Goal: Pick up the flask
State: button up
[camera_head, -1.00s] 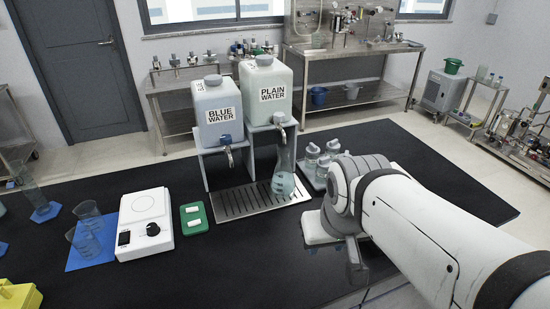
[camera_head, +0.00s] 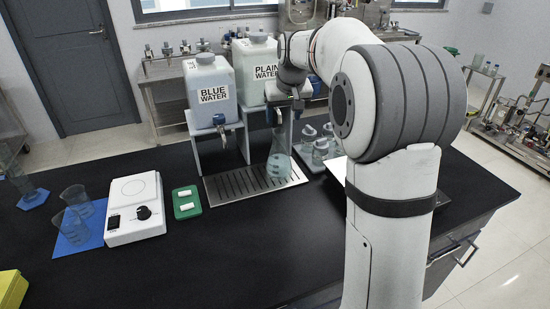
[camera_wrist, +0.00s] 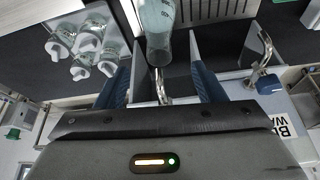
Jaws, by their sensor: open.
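The flask (camera_head: 279,160) is clear glass with pale blue liquid in its lower part. It stands upright on the metal drip tray (camera_head: 232,187), under the tap of the plain water container (camera_head: 262,84). The fingers are apart and do not touch the glass. A metal tap lies just past the neck.
The blue water container (camera_head: 210,85) stands left of the plain water one. Several small bottles (camera_head: 318,150) stand on a tray close right of the flask. The front black tabletop is clear.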

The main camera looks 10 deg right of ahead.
aim_at(279, 131)
jog(key=x, duration=0.3)
jog(key=w+p+x, duration=0.1)
jog(key=x, duration=0.5)
jog(key=shift+w+r, duration=0.2)
jog(key=shift+r, duration=0.05)
grip_shut()
dwell(0.4)
jog(key=shift+r, duration=0.1)
